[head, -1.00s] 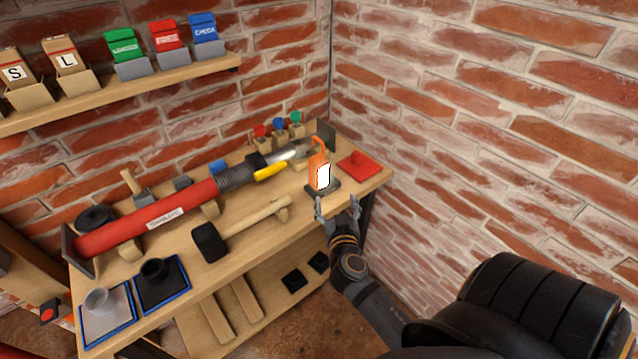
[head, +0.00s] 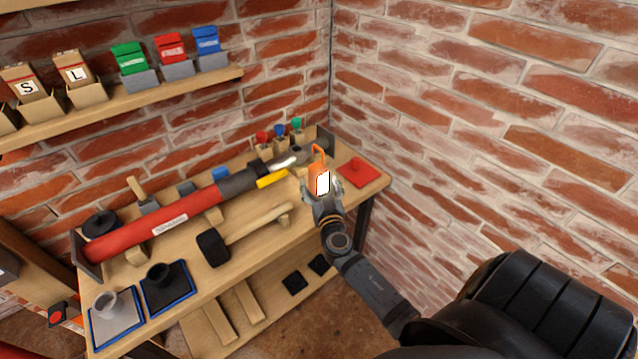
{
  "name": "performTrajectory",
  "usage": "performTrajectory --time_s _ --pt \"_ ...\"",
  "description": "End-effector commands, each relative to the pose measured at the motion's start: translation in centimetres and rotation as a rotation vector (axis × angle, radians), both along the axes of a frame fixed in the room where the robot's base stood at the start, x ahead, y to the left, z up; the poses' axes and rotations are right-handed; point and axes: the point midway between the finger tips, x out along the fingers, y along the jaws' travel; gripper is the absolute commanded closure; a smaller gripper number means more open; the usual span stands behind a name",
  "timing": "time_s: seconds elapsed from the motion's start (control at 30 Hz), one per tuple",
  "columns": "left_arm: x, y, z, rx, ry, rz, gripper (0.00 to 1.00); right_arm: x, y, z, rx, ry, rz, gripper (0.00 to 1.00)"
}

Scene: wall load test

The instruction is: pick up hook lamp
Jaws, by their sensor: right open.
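The hook lamp (head: 316,172) is orange with a bright white panel and a curved hook on top. It stands upright near the right end of the wooden workbench (head: 262,240). My right gripper (head: 322,190) is open at the lamp's lower part, with its fingers to either side of it. The gripper hides the lamp's base, and I cannot tell whether the fingers touch it. My left gripper is not in view.
A red pad (head: 358,172) lies right of the lamp. A long red tube (head: 165,222) and a yellow-handled tool (head: 272,179) lie to its left. A mallet (head: 213,247) lies in front of the tube. Brick walls close off the back and right.

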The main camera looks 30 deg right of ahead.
Motion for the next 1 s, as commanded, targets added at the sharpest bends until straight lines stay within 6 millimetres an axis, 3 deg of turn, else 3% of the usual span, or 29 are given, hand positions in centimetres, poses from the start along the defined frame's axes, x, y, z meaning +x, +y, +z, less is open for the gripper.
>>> performTrajectory --time_s 0.03,0.17,0.43,1.0 --pt "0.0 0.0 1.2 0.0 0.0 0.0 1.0 0.9 -0.4 0.8 -0.004 -0.001 -0.001 0.23" --pt "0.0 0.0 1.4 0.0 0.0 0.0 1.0 2.5 -1.1 0.4 -0.001 -0.001 -0.001 0.23" --pt "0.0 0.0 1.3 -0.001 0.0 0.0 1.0 2.8 -1.2 0.1 0.0 0.0 -0.001 0.23" --pt "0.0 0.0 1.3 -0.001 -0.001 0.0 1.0 2.8 -1.2 0.1 0.0 0.0 -0.001 1.0"
